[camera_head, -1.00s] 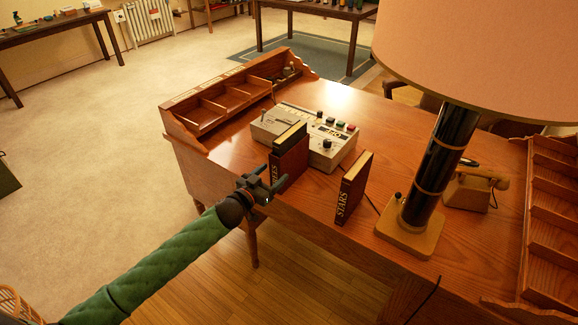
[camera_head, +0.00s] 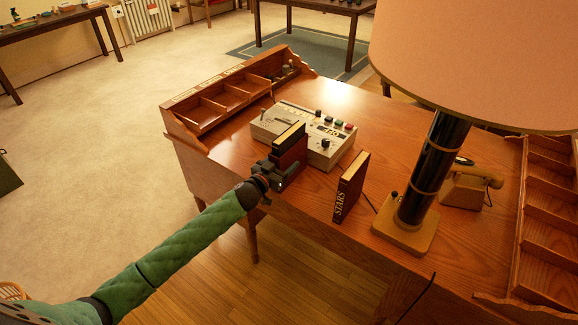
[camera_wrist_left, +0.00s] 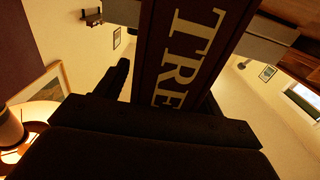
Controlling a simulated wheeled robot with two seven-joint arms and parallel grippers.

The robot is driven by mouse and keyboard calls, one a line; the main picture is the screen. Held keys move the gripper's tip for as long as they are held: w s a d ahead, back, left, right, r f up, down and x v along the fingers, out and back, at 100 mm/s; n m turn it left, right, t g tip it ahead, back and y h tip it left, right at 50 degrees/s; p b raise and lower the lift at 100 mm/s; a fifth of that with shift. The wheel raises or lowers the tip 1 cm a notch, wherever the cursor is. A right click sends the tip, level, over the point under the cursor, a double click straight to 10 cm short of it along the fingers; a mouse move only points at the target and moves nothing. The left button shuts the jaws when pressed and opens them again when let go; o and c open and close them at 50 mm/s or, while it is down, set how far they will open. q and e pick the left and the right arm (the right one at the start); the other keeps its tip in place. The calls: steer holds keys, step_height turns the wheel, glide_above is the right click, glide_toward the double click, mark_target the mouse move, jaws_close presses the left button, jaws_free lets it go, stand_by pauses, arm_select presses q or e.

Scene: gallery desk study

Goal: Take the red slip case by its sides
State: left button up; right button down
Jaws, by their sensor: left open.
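The red slip case (camera_head: 293,153) stands upright on the desk, with a dark, gold-edged book showing at its top. My left gripper (camera_head: 280,174) is at its near side, open, and hides its lower spine. In the left wrist view the case's spine (camera_wrist_left: 188,50), lettered "TRE", rises between my left fingers (camera_wrist_left: 165,100). One finger is on each side; I cannot tell whether either touches it. My right gripper is not in view.
A dark red volume marked "STARS" (camera_head: 351,187) stands to the right. A grey console (camera_head: 336,150) is close behind the case. A lamp (camera_head: 405,238) and a telephone (camera_head: 466,187) stand further right. The desk (camera_head: 310,198) is bare between the case and "STARS".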

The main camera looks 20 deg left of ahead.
arm_select(q)
steer(key=shift+w+d, duration=0.15)
steer(key=shift+w, duration=0.15)
steer(key=c, duration=1.3)
jaws_close()
steer(key=shift+r, duration=0.1)
